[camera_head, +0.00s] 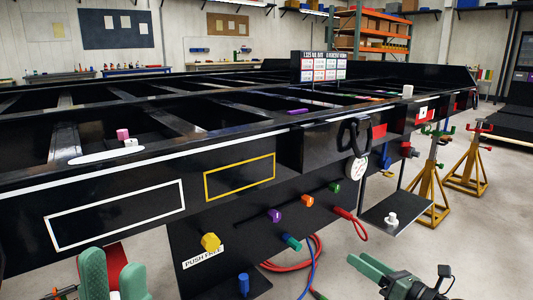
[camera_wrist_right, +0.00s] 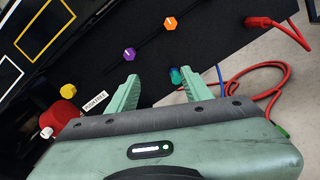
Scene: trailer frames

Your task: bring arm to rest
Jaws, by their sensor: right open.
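My left gripper (camera_head: 112,268) is at the bottom left of the head view. Its two green fingers point up and stand apart, with part of a red thing (camera_head: 115,256) showing behind them. My right gripper (camera_wrist_right: 160,78) is open in the right wrist view, its green fingers apart with nothing between them. In the head view, part of the right gripper and wrist shows low at the right, in front of the trailer (camera_head: 130,178). It is apart from the panel knobs.
The trailer's side panel carries a yellow knob (camera_head: 210,242), a purple knob (camera_head: 275,215), an orange knob (camera_head: 307,200) and a teal fitting (camera_head: 291,242). Red hoses (camera_head: 318,250) hang below. Yellow jack stands (camera_head: 428,190) stand at the right.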

